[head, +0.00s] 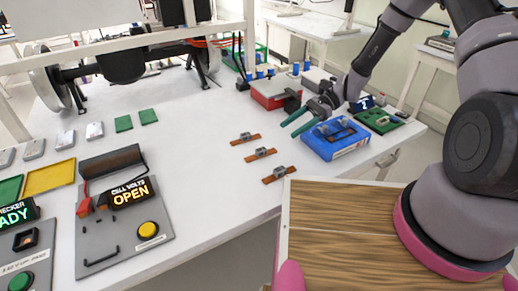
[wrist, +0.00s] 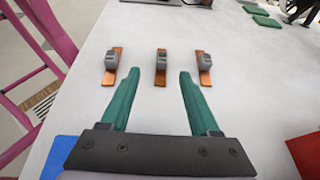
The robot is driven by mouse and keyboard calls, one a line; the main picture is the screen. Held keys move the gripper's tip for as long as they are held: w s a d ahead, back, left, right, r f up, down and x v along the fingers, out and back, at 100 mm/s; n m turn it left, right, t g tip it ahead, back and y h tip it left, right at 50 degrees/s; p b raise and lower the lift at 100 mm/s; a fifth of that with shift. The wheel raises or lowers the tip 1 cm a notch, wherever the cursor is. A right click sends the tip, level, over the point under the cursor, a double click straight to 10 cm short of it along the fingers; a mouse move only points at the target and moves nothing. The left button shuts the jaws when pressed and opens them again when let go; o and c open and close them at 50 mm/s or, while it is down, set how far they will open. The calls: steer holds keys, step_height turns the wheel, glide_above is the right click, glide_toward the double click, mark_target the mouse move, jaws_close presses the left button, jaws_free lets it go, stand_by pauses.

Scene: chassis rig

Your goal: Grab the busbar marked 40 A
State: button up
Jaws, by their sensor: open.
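Three copper busbars, each with a grey block on it, lie in a row on the white bench: the far one (head: 245,138), the middle one (head: 260,154) and the near one (head: 279,173). My gripper (head: 290,129) has green fingers, spread open and empty, to the right of the row in the head view. In the wrist view the middle bar lies ahead, between the fingertips' directions.
A blue box (head: 338,143) stands under and beside my gripper, with a red box (head: 272,94) behind. A green circuit board (head: 380,122) is at the right. A grey panel reading "CELL VOLTS OPEN" (head: 125,225) lies left. The bench between panel and busbars is clear.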

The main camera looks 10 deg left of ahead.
mark_target(262, 149)
steer(key=x, duration=0.5)
steer(key=shift+s+a+f, duration=0.1)
steer(key=shift+a+f, duration=0.1)
steer(key=shift+a, duration=0.05)
steer(key=shift+w+f+x, duration=0.1)
steer(key=shift+f+x, duration=0.05)
steer(key=shift+x, duration=1.2)
steer(key=shift+w+f+x, duration=0.15)
steer(key=shift+f+x, duration=0.05)
steer(key=shift+x, duration=1.1)
jaws_close()
